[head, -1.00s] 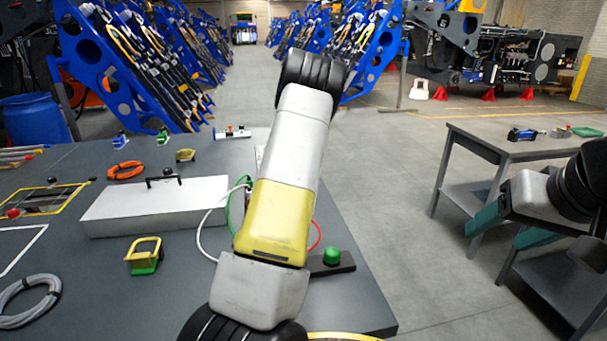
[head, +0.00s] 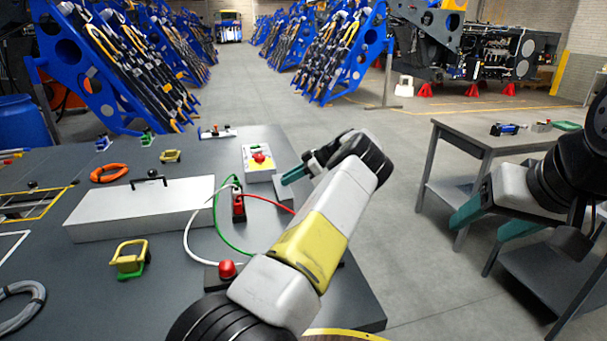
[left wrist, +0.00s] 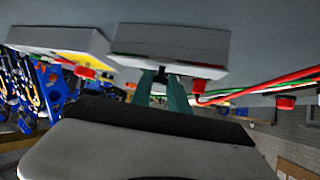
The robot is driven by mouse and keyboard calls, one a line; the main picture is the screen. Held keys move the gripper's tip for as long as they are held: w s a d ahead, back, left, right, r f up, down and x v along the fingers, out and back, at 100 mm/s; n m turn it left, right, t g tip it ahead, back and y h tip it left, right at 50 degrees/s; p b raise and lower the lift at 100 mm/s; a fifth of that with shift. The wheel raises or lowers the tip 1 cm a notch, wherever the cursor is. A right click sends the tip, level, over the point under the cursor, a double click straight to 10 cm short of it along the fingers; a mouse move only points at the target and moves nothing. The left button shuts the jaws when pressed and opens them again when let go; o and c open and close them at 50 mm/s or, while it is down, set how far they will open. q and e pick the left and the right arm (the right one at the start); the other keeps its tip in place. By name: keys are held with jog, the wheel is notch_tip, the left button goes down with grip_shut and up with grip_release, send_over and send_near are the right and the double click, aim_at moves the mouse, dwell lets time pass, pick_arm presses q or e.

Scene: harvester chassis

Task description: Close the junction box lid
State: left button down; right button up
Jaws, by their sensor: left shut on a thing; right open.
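A light grey panel (head: 284,188), which looks like the junction box lid, stands near the table's right edge. It is beside a white box with a yellow face and a red button (head: 258,158). The teal fingers of my left gripper (head: 296,174) are shut at the panel's edge. In the left wrist view the fingers (left wrist: 165,88) meet the near edge of the grey panel (left wrist: 170,45), and the yellow-faced box (left wrist: 70,45) is to its left. I cannot tell the hinge or how far the lid is open. My right gripper (head: 485,222) is open and empty, off the table.
A red plug (head: 238,207) with white, green and red wires stands close by. A long white box with a black handle (head: 140,210) lies to the left. A red button (head: 227,268) is near my left arm. A second table (head: 480,140) stands right, across clear floor.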

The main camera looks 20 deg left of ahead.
pick_arm(q)
jog(key=shift+w+d+f+y, duration=0.1)
jog(key=shift+f+y, duration=0.15)
jog(key=shift+y, duration=0.05)
jog(key=shift+g, duration=0.3)
jog(key=c, duration=1.3)
grip_release()
jog(key=shift+o, duration=0.2)
jog(key=v, duration=0.7)
jog(key=shift+d, duration=0.35)
jog(key=shift+r, duration=0.1)
